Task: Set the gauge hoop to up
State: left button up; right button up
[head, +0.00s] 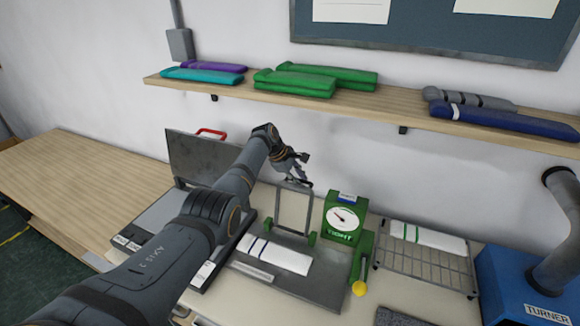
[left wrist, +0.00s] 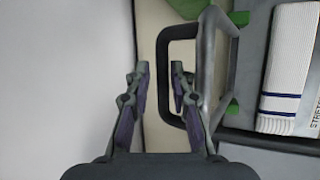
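The gauge hoop (head: 294,208) is a grey frame standing roughly upright between green posts on a grey plate; its exact tilt is hard to tell. A white sock-like knit with blue stripes (head: 273,255) lies in front of it. My left gripper (head: 303,166) is at the hoop's top. In the left wrist view, the left gripper (left wrist: 161,80) has its fingers apart, and the hoop's dark end bar (left wrist: 162,50) shows between them. I cannot tell whether either finger touches it. The green dial box (head: 347,218) reads TIGHT. My right gripper is out of view.
A green lever with a yellow knob (head: 359,288) stands right of the plate. A wire rack (head: 425,270) holds a white knit with green stripes. A blue machine (head: 525,290) is at right. An open grey press (head: 195,153) is at left. A shelf (head: 400,105) of rolls hangs above.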

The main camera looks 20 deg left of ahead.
pick_arm(q)
jog(key=v, duration=1)
jog(key=shift+s+r, duration=0.15)
jog(key=shift+r, duration=0.25)
